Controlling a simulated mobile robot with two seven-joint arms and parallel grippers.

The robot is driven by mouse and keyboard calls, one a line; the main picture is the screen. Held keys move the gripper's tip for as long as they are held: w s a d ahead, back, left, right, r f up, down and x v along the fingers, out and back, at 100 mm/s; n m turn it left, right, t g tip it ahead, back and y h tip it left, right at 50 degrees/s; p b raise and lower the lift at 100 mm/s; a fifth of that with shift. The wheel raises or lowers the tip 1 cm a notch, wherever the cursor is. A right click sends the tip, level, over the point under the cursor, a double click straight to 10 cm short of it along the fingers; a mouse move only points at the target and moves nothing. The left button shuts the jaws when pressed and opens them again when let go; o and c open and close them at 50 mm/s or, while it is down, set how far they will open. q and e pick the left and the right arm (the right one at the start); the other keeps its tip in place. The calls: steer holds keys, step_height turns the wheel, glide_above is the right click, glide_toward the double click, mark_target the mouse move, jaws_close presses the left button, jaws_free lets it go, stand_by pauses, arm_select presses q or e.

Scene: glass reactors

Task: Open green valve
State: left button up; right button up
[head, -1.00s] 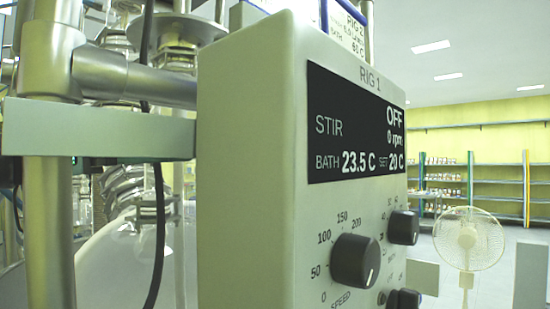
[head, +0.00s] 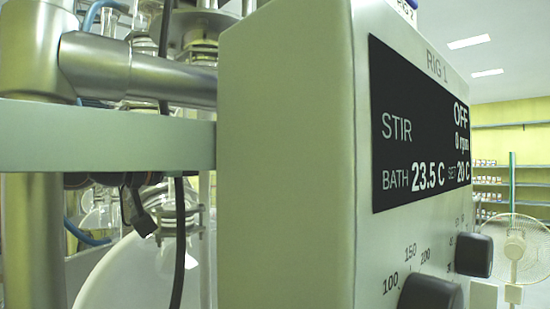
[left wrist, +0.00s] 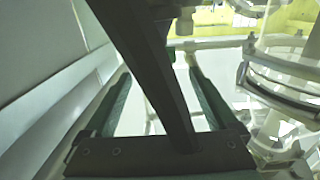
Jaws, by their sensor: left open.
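I cannot make out a green valve in either view. The Rig 1 control box (head: 285,150) fills the middle of the head view. Its display (head: 420,130) reads STIR OFF, 0 rpm, bath 23.5 C, set 20 C. Glassware (head: 130,270) of the rig shows partly behind it at the lower left. My left gripper (left wrist: 158,70) is in the left wrist view, with its two fingers apart. I see nothing held between them. A dark bar (left wrist: 150,60) crosses the view between the fingers. My right gripper is in neither view.
A metal post and clamp (head: 110,65) and a pale horizontal bar (head: 110,135) stand close at the left. A black cable (head: 179,240) hangs beside the glass. Glassware with metal rings (left wrist: 280,85) is right of my left gripper.

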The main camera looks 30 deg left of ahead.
arm_select(q)
steer(key=x, duration=0.7)
steer(key=shift+w+p, duration=0.1)
steer(key=shift+p, duration=0.2)
steer(key=c, duration=1.4)
steer(key=shift+f+b, duration=0.1)
steer(key=shift+b, duration=0.2)
steer(key=n+y+b, duration=0.1)
steer(key=y+b, duration=0.1)
steer(key=n+t+y+b, duration=0.1)
steer(key=y+b, duration=0.1)
steer(key=shift+d+f, duration=0.1)
steer(key=shift+f, duration=0.15)
steer(key=shift+r+n+y+b, duration=0.15)
steer(key=shift+n+y+b, duration=0.75)
steer(key=shift+y, duration=0.2)
steer(key=shift+r+n+y, duration=0.1)
steer(key=shift+n+y, duration=0.4)
steer(key=shift+y, duration=0.1)
